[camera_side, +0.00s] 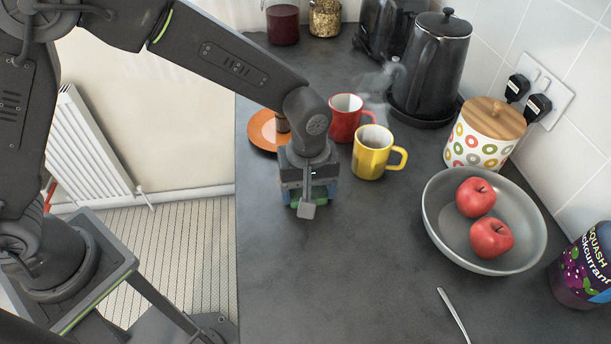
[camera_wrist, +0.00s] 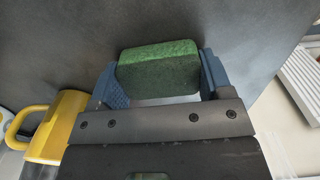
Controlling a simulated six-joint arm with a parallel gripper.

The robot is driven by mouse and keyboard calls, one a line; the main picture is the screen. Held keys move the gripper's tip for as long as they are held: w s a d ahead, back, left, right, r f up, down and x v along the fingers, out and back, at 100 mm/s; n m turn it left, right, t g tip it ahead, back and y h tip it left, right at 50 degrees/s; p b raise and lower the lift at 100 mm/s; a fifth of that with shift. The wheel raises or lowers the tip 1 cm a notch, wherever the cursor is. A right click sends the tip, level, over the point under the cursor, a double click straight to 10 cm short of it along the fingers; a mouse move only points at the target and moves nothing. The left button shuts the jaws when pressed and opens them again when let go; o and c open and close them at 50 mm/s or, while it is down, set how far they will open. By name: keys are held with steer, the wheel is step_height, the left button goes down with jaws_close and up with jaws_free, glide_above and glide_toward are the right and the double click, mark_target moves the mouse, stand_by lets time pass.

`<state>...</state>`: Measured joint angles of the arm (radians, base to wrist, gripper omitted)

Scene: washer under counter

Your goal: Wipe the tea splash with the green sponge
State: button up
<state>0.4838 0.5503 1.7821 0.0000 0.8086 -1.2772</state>
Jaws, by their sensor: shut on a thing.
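The green sponge (camera_wrist: 158,68) is held between the two blue fingers of my gripper (camera_wrist: 160,85) in the wrist view. In the side view my gripper (camera_side: 309,196) is low over the dark counter, left of the yellow mug, and a strip of the sponge (camera_side: 308,203) shows at its lower end. I cannot tell whether the sponge touches the counter. I cannot make out the tea splash in either view; my gripper hides part of the counter.
A yellow mug (camera_side: 371,153) stands close to the right of my gripper, with a red mug (camera_side: 345,120) and an orange saucer (camera_side: 262,131) behind. A grey bowl (camera_side: 445,225) with apples and a spoon handle (camera_side: 453,315) lie to the right. The front counter is mostly clear.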

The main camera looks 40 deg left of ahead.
steer(key=shift+s+d, duration=0.35)
steer(key=shift+s+d+r, duration=0.1)
steer(key=shift+r, duration=3.95)
